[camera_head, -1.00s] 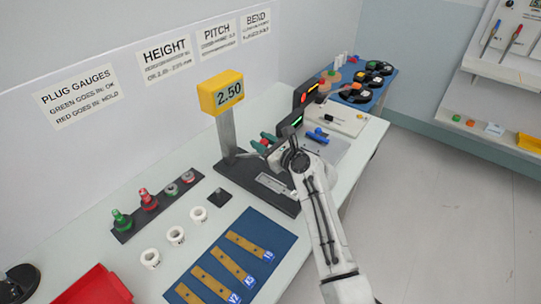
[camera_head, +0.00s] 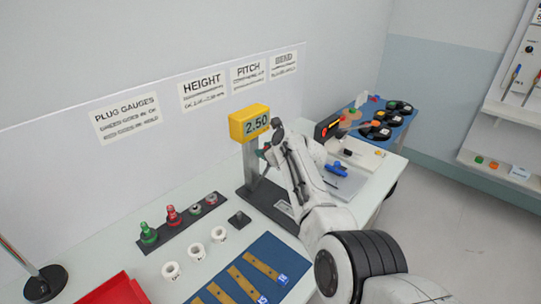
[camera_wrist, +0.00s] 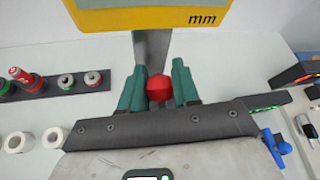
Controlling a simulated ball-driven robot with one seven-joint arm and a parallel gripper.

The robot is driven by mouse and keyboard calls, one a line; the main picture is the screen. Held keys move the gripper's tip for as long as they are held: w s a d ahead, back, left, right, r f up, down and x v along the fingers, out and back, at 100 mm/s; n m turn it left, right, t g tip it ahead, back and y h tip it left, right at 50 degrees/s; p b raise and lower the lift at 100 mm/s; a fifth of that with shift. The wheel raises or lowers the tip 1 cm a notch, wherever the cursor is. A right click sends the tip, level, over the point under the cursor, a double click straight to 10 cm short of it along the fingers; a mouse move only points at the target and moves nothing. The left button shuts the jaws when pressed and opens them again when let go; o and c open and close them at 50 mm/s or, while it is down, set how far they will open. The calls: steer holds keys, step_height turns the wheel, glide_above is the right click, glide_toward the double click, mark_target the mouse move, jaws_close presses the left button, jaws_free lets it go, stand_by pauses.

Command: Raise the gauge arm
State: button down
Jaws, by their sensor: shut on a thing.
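The height gauge has a yellow display head (camera_head: 240,124) reading 2.50, a grey post (camera_head: 251,165) and a dark base (camera_head: 258,200) on the bench. In the wrist view the yellow display (camera_wrist: 120,20) fills the top, with the post (camera_wrist: 151,50) below it. A red knob (camera_wrist: 159,88) sits between the green fingers of my gripper (camera_wrist: 159,76), which is shut on it. In the head view my gripper (camera_head: 264,155) is close to the post, just below the display. My arm hides part of the post and base, and the gauge arm itself is not clearly seen.
Green and red plug gauges (camera_head: 171,215) stand in a dark rack at the left. White rings (camera_head: 196,251) and a blue mat (camera_head: 236,283) with brass strips lie in front. A blue-handled tool (camera_head: 337,169) and a dark box (camera_head: 327,129) are to the right.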

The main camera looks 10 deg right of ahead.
steer(key=shift+w+a+f+g+b, duration=0.15)
steer(key=shift+w+a+g+b, duration=0.15)
steer(key=shift+g+b, duration=0.25)
steer(key=shift+w+a+g+h+b, duration=0.15)
steer(key=shift+g+h+b, duration=0.25)
steer(key=shift+h, duration=0.2)
steer(key=shift+w+r, duration=0.1)
steer(key=shift+r, duration=0.15)
steer(key=c, duration=0.8)
jaws_free()
steer(key=shift+c, duration=0.2)
steer(key=shift+r, duration=0.1)
